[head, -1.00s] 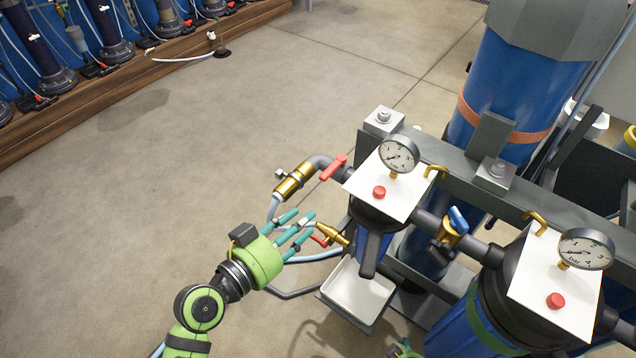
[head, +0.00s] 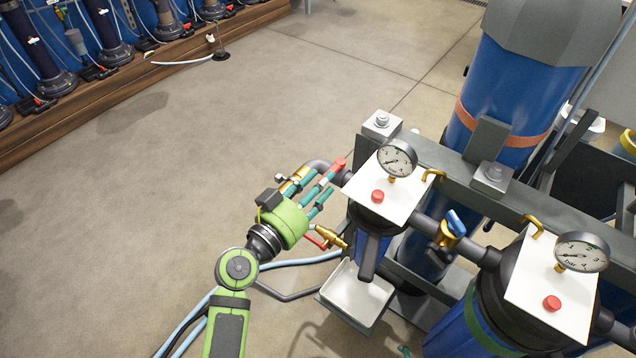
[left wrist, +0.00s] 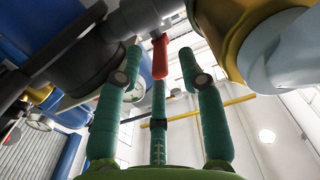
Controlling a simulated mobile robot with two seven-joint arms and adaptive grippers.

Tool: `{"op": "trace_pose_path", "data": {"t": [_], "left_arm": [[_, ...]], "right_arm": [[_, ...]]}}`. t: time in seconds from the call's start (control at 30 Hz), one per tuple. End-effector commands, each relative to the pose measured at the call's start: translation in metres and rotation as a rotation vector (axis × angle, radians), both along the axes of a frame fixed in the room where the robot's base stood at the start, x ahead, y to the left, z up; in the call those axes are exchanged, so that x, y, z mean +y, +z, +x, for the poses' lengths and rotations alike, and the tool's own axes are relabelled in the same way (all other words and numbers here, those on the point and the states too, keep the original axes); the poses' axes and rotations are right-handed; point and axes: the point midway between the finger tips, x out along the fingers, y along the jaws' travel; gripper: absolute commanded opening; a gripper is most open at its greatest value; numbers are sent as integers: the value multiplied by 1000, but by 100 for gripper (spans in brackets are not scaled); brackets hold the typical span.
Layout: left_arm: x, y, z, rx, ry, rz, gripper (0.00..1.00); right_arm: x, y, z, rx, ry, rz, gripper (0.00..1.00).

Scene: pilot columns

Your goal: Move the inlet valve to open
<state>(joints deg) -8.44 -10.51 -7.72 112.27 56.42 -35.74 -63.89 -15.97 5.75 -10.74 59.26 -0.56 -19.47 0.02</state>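The inlet valve's red handle (head: 337,165) sits on the grey pipe left of the first filter housing, beside a brass fitting (head: 288,187). In the left wrist view the handle (left wrist: 160,57) hangs down from a dark grey pipe body. My left gripper (head: 318,184) has its teal fingers spread and is open. Its fingertips reach up to the handle and partly cover the brass fitting. In the left wrist view the handle shows between the fingers, near the middle finger's tip; contact cannot be told. A small teal piece at the bottom edge may be my right gripper (head: 404,351).
A small brass tap with a red lever (head: 327,238) sits just below my left gripper. A pressure gauge (head: 397,158) and a blue-handled valve (head: 455,226) are to the right. Open floor lies left.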

Motion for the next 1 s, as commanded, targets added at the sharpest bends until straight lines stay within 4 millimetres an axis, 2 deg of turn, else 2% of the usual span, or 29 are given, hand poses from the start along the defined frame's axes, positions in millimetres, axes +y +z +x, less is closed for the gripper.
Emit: {"op": "trace_pose_path", "data": {"t": [0.13, 0.17, 0.23, 0.27, 0.53, 0.73, 1.0], "left_arm": [[0, 0, 0, 0, 0, 0, 39], [0, 0, 0, 0, 0, 0, 35], [0, 0, 0, 0, 0, 0, 7], [0, 0, 0, 0, 0, 0, 0], [0, -1, 0, -1, -9, 1, 0], [4, -4, 4, -9, -89, 4, 0], [9, -4, 9, -6, -200, -1, 0]], "right_arm": [[0, 0, 0, -1, 0, 0, 81], [0, 0, 0, -1, 0, 0, 81], [0, 0, 0, -1, 0, 0, 81], [0, 0, 0, -1, 0, 0, 81], [0, -3, 0, 4, 0, -1, 81], [5, -2, -5, 61, -10, -2, 81], [9, 15, -6, 136, -27, -8, 81]]}}
